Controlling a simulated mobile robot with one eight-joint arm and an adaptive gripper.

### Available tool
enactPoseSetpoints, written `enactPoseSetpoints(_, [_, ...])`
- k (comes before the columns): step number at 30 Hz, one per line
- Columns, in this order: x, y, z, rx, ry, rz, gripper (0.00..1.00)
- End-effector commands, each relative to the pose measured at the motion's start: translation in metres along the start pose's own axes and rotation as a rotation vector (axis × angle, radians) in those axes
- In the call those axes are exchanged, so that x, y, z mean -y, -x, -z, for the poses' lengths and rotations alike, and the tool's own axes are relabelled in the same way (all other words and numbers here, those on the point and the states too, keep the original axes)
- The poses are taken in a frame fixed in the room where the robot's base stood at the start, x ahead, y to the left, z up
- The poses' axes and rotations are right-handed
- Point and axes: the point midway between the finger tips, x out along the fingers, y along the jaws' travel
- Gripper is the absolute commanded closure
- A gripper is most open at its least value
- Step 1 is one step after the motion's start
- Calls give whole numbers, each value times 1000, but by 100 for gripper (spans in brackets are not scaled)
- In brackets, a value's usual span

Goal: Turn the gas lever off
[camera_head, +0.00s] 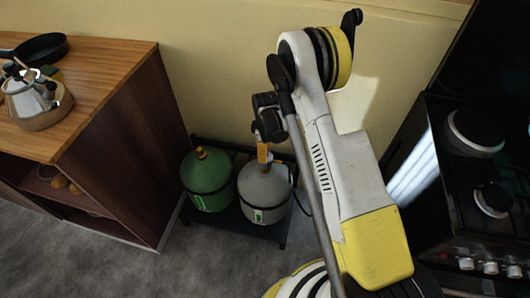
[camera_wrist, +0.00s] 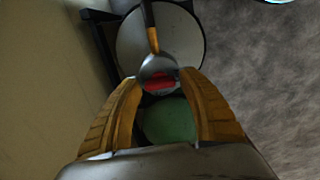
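Two gas cylinders stand on a dark low rack in the head view: a green one (camera_head: 205,185) on the left and a grey-white one (camera_head: 264,192) on the right. My gripper (camera_head: 264,160) is over the grey-white cylinder's top and hides its valve there. In the wrist view my gripper (camera_wrist: 163,84) has its two orange fingers spread apart. A rounded grey metal fitting (camera_wrist: 158,66) with a red part (camera_wrist: 160,82), perhaps the gas lever, lies at the gap between the fingertips. I cannot tell whether either finger touches it. A pale cylinder and a green surface show behind.
A wooden cabinet (camera_head: 115,150) stands left of the cylinders, with a kettle (camera_head: 35,95) and a dark pan (camera_head: 38,47) on top. A black stove (camera_head: 470,190) with knobs is at the right. A yellowish wall is close behind the cylinders. Grey floor is open in front.

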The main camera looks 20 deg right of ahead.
Motion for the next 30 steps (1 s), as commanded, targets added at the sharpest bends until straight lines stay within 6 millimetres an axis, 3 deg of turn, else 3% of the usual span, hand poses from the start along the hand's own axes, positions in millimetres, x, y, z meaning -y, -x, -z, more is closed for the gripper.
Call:
enactPoseSetpoints(1, [0,0,0,0,0,0,70])
enactPoseSetpoints(3, [0,0,0,0,0,0,91])
enactPoseSetpoints(4, [0,0,0,0,0,0,94])
enactPoseSetpoints(17, [0,0,0,0,-77,0,94])
enactPoseSetpoints(30, [0,0,0,0,-440,0,94])
